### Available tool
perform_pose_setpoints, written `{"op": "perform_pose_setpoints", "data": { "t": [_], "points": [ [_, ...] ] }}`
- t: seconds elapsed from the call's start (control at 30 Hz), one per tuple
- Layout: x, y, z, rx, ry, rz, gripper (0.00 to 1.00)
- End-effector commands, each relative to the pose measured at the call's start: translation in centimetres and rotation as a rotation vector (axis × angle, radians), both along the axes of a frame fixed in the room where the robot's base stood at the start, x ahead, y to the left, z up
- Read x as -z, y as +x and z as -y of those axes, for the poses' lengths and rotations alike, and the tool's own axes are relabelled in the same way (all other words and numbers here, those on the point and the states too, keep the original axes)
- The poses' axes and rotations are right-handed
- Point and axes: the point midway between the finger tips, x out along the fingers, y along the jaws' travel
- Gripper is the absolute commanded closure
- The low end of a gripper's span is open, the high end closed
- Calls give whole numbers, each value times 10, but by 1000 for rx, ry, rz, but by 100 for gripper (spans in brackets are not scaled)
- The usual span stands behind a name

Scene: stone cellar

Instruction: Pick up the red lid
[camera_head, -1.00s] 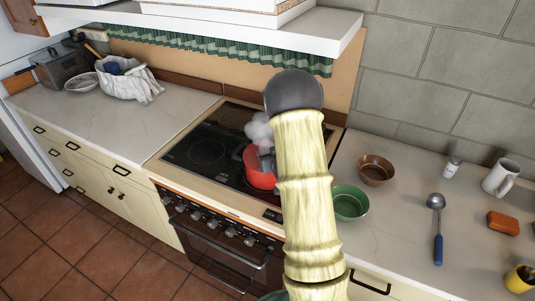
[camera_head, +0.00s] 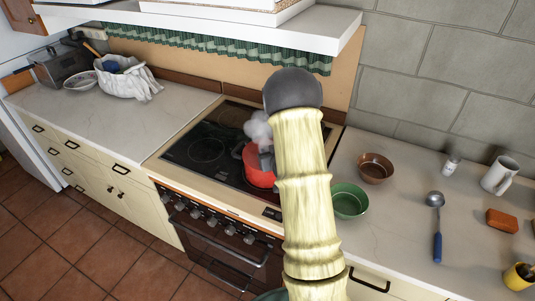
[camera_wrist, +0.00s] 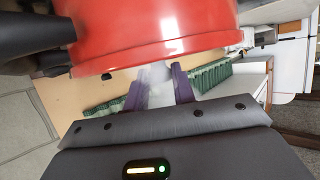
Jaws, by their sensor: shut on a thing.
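A red pot (camera_head: 259,172) stands on the cooktop, partly behind my arm, with white steam over it. In the wrist view a large red rounded body with a rim (camera_wrist: 150,45) fills the top, with a dark handle-like part at left. I cannot tell clearly where the red lid ends and the pot begins. My gripper (camera_wrist: 160,80) has its two purple fingers a little apart at the red rim, shut on the lid. The fingertips and the exact grip are hidden behind the red rim. Pale steam shows between the fingers.
The black cooktop (camera_head: 206,150) is clear left of the pot. A green bowl (camera_head: 350,201) and a brown bowl (camera_head: 376,168) stand on the right counter, with a ladle (camera_head: 437,235), a mug (camera_head: 499,176) and a sponge-like block (camera_head: 502,220). A white shelf (camera_head: 240,32) overhangs the stove.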

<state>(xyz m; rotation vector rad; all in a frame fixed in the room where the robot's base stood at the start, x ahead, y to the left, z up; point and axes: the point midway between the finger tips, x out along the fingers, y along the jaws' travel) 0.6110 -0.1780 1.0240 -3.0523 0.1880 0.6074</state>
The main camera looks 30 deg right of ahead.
Motion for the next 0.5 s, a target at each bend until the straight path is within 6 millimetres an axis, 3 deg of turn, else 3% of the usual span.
{"op": "perform_pose_setpoints", "data": {
  "t": [0.27,0.5],
  "points": [
    [-14,1,0,0,0,4,100],
    [-50,0,0,0,-2,7,100]
  ]
}}
